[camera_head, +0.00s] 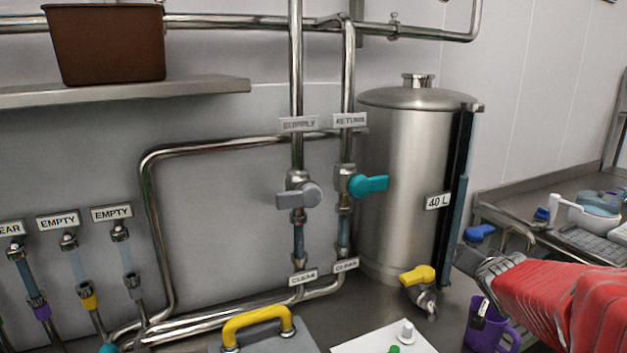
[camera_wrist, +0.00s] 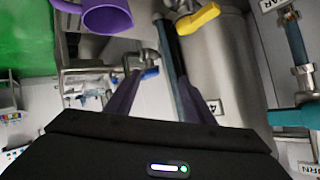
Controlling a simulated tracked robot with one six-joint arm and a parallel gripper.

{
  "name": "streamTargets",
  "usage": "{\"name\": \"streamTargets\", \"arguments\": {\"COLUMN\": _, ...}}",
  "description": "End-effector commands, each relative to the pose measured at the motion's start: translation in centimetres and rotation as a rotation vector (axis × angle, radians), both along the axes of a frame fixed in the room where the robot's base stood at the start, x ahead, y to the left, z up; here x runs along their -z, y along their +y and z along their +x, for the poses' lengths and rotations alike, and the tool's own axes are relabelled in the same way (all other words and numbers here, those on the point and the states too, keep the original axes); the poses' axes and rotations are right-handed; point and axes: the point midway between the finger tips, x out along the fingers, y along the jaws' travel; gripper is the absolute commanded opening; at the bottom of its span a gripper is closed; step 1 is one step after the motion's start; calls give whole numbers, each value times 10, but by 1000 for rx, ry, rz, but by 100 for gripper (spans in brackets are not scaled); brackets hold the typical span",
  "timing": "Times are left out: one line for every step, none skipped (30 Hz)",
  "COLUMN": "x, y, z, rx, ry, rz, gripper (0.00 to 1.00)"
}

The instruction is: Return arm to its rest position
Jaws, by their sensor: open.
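My red-sleeved arm comes in from the right in the head view, with my gripper (camera_head: 472,260) at its end, to the right of the tank's lower part. In the wrist view my gripper (camera_wrist: 162,78) is open, with its two dark fingers apart and nothing held between them. The steel tank (camera_head: 405,180) stands behind and left of it, marked 40 L. The tank's yellow valve handle (camera_head: 417,275) is left of my gripper and apart from it; it also shows in the wrist view (camera_wrist: 197,18).
A purple mug (camera_head: 484,328) stands below my forearm. Pipes with a grey valve handle (camera_head: 307,195) and a teal valve handle (camera_head: 368,185) run left of the tank. A yellow-handled grey object (camera_head: 258,325) and a white board (camera_head: 375,341) lie in front. A sink counter is at right.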

Motion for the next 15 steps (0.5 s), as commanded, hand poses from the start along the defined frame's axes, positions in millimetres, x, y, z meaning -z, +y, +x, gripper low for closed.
{"name": "streamTargets", "arguments": {"x": 4, "y": 2, "z": -12, "rx": 2, "ry": 45, "rz": -31, "gripper": 48}}
{"name": "streamTargets", "arguments": {"x": 7, "y": 2, "z": -19, "rx": 1, "ry": 77, "rz": -52, "gripper": 48}}
{"name": "streamTargets", "arguments": {"x": 11, "y": 4, "z": -29, "rx": -1, "ry": 118, "rz": -79, "gripper": 48}}
{"name": "streamTargets", "arguments": {"x": 15, "y": 6, "z": -38, "rx": -5, "ry": 151, "rz": -95, "gripper": 48}}
{"name": "streamTargets", "arguments": {"x": 18, "y": 8, "z": -46, "rx": -9, "ry": 184, "rz": -111, "gripper": 48}}
{"name": "streamTargets", "arguments": {"x": 22, "y": 11, "z": -57, "rx": -18, "ry": 229, "rz": -131, "gripper": 48}}
{"name": "streamTargets", "arguments": {"x": 26, "y": 14, "z": -66, "rx": -28, "ry": 263, "rz": -146, "gripper": 48}}
{"name": "streamTargets", "arguments": {"x": 29, "y": 17, "z": -75, "rx": -38, "ry": 297, "rz": -158, "gripper": 48}}
{"name": "streamTargets", "arguments": {"x": 33, "y": 23, "z": -87, "rx": -56, "ry": 341, "rz": -173, "gripper": 48}}
{"name": "streamTargets", "arguments": {"x": 36, "y": 28, "z": -97, "rx": -70, "ry": 375, "rz": -182, "gripper": 48}}
{"name": "streamTargets", "arguments": {"x": 39, "y": 33, "z": -107, "rx": -86, "ry": 409, "rz": -192, "gripper": 48}}
{"name": "streamTargets", "arguments": {"x": 43, "y": 40, "z": -120, "rx": -111, "ry": 454, "rz": -201, "gripper": 48}}
{"name": "streamTargets", "arguments": {"x": 46, "y": 47, "z": -130, "rx": -133, "ry": 487, "rz": -207, "gripper": 48}}
{"name": "streamTargets", "arguments": {"x": 49, "y": 53, "z": -141, "rx": -155, "ry": 517, "rz": -211, "gripper": 48}}
{"name": "streamTargets", "arguments": {"x": 53, "y": 63, "z": -156, "rx": -189, "ry": 561, "rz": -215, "gripper": 48}}
